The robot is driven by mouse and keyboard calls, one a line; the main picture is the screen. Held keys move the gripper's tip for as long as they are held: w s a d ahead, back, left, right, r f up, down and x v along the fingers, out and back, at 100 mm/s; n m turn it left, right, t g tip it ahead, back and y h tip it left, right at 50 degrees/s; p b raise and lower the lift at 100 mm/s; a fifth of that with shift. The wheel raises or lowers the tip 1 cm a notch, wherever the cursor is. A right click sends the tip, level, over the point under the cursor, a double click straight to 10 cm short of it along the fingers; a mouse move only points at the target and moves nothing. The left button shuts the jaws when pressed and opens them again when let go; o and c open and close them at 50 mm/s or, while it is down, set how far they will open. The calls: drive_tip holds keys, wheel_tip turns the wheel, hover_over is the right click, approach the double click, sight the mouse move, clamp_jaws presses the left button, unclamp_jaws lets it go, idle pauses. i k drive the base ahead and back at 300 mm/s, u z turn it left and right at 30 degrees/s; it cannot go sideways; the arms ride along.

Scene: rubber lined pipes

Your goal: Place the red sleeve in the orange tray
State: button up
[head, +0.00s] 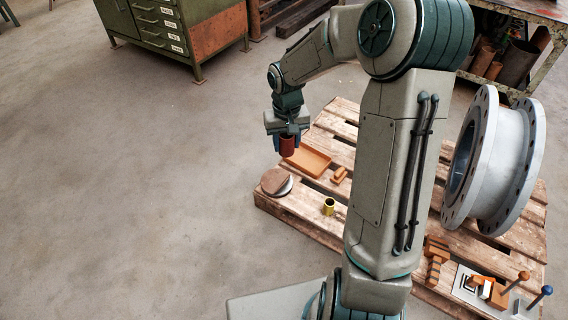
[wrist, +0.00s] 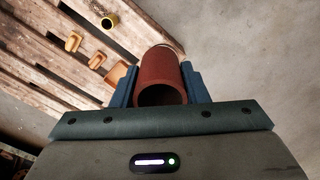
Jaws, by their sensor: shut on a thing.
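The red sleeve (head: 287,146) is a short, dark red hollow cylinder. My gripper (head: 287,141) is shut on it and holds it above the left edge of the pallet, just left of the orange tray. In the wrist view the sleeve (wrist: 162,80) sits between the two blue fingers, its open end facing the camera. The orange tray (head: 309,160) lies on the pallet; it is shallow with low walls. In the wrist view the tray (wrist: 117,74) is partly hidden behind the left finger. The sleeve looks apart from the tray.
The wooden pallet (head: 290,205) also bears a round brown disc (head: 274,182), a yellow ring (head: 328,206), a small orange block (head: 340,174), a large grey flanged pipe (head: 492,165) and a board with tools (head: 483,290). The concrete floor left of the pallet is clear.

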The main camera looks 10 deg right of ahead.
sight(315, 165)
drive_tip(key=u, duration=1.75)
drive_tip(key=i, duration=1.45)
drive_tip(key=z, duration=3.35)
drive_tip(key=i, duration=0.5)
drive_tip(key=u, duration=0.05)
